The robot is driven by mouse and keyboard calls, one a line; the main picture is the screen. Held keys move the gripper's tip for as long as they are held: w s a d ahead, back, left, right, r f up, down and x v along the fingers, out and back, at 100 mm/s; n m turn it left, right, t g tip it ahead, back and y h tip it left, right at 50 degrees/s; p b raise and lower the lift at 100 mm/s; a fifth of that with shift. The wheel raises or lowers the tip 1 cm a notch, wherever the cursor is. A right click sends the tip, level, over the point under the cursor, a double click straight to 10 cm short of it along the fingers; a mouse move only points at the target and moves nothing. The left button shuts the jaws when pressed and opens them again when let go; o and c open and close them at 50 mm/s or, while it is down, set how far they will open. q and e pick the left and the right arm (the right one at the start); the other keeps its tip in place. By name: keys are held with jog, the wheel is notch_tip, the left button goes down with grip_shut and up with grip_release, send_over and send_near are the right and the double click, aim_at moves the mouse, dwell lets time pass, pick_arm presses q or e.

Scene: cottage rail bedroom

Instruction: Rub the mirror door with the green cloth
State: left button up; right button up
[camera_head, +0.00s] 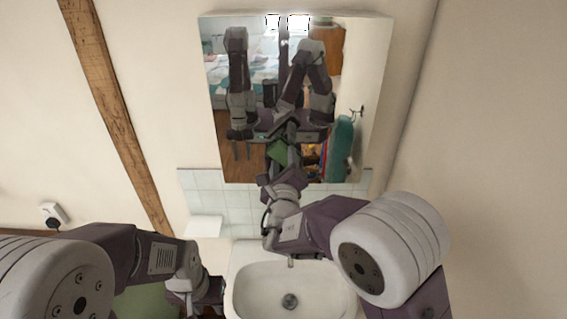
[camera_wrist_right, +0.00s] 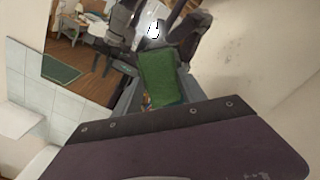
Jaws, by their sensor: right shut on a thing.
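The mirror door (camera_head: 222,70) hangs on the wall above the basin and reflects my arms and the room. My right gripper (camera_head: 284,160) reaches up to the lower part of the mirror door. It is shut on the green cloth (camera_wrist_right: 158,78), which stands out beyond the fingers in the right wrist view. A green patch shows at the lower mirror in the head view; I cannot tell cloth from reflection there, nor whether the cloth touches the glass. My left gripper (camera_head: 207,297) is low at the left of the basin, its fingers unclear.
A white basin (camera_head: 255,290) stands below the mirror, under my right arm. Pale tiles (camera_head: 232,205) and a small white shelf (camera_head: 204,226) are on the wall to the left. A wooden beam (camera_head: 112,110) runs up the wall. The wall right of the mirror is bare.

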jog(key=shift+w, duration=0.3)
jog(key=shift+d, duration=0.1)
